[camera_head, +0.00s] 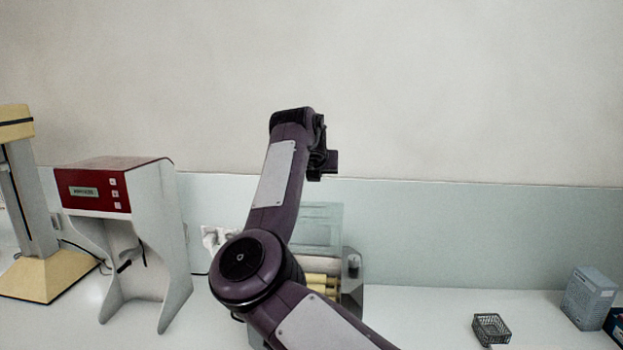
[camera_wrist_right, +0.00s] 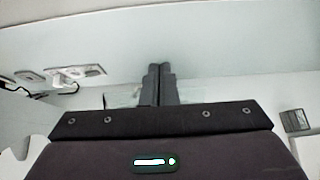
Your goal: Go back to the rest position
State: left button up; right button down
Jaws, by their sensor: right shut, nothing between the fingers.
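My right arm rises from the bottom middle of the head view, bent at a dark purple elbow joint. My right gripper (camera_head: 328,163) is at its upper end, in front of the wall and above the bench. In the right wrist view the two dark fingers of the right gripper (camera_wrist_right: 159,69) are pressed together with nothing between them. My left gripper is not in view.
A red and white device with a display (camera_head: 130,195) stands left on the white bench (camera_head: 435,320). A beige stand (camera_head: 40,275) is at the far left. A small wire basket (camera_head: 491,329) and a grey box (camera_head: 589,297) are at the right. The bench between mill and basket is clear.

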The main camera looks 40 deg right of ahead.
jog(key=r, duration=0.1)
jog(key=r+p, duration=0.1)
jog(key=shift+d+r, duration=0.2)
jog(key=shift+r, duration=0.2)
